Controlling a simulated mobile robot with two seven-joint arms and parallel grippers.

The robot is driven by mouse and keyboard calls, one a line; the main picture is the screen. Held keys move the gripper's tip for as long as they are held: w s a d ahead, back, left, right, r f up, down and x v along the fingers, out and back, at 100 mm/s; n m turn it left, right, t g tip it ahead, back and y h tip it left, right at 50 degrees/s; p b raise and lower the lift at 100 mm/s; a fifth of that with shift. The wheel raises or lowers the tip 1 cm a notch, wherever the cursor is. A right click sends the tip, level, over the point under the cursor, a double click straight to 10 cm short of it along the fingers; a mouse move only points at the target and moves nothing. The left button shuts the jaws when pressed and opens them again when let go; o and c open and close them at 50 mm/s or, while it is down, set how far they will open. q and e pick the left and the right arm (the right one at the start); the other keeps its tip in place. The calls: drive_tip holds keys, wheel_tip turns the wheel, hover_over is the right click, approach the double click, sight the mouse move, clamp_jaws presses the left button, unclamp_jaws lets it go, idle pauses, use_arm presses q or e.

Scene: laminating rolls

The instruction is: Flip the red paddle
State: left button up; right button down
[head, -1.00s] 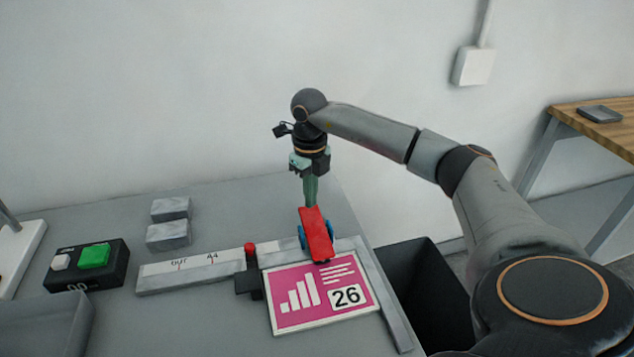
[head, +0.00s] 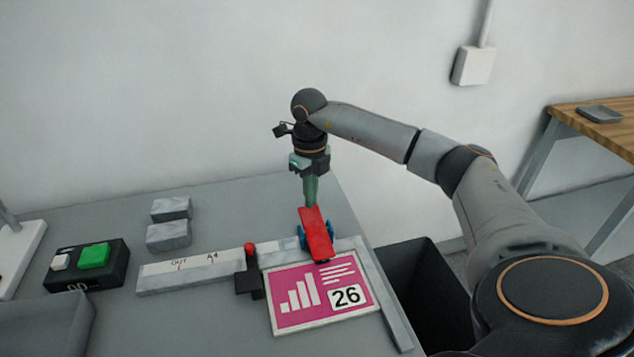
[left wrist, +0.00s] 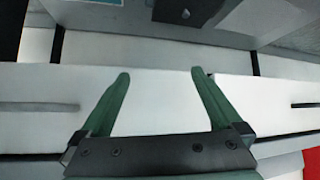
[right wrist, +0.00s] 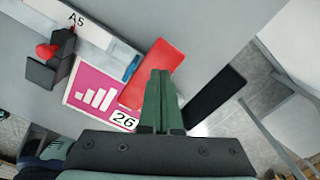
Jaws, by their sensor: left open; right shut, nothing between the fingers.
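The red paddle (head: 317,235) is a flat red bar, tilted, between blue supports (head: 302,237) at the back edge of the pink card (head: 318,292). My right gripper (head: 310,203) points down at the paddle's upper end. In the right wrist view its fingers (right wrist: 161,78) are shut together with nothing between them, and overlap the edge of the red paddle (right wrist: 155,72); whether they touch it I cannot tell. My left gripper (left wrist: 160,80) is open and empty in the left wrist view, over white and grey surfaces. It is not in the head view.
A ruler fence (head: 205,265) with a red-knobbed black stop (head: 250,272) lies left of the card. Two grey blocks (head: 169,236), a black box with a green button (head: 94,256) and a grey tray (head: 45,325) stand further left. A dark bin (head: 420,290) is beyond the right edge.

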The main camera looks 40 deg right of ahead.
sight(311, 215)
use_arm(q)
drive_tip(key=shift+f+b, duration=1.05)
use_arm(e)
drive_tip(key=shift+f, duration=1.9)
drive_tip(key=shift+r, duration=0.1)
drive_tip(key=shift+r+p, duration=1.35)
drive_tip(key=shift+r, duration=0.1)
drive_tip(key=shift+r+p, duration=0.6)
drive_tip(key=shift+r, duration=0.1)
drive_tip(key=shift+r+p, duration=0.6)
drive_tip(key=shift+r, duration=0.05)
drive_tip(key=shift+r+p, duration=0.65)
drive_tip(key=shift+r, duration=0.15)
use_arm(q)
drive_tip(key=r, duration=0.5)
drive_tip(key=shift+s+a+r, duration=0.15)
drive_tip(key=shift+a+r, duration=0.1)
drive_tip(key=shift+r, duration=0.15)
use_arm(e)
drive_tip(key=shift+f, duration=0.1)
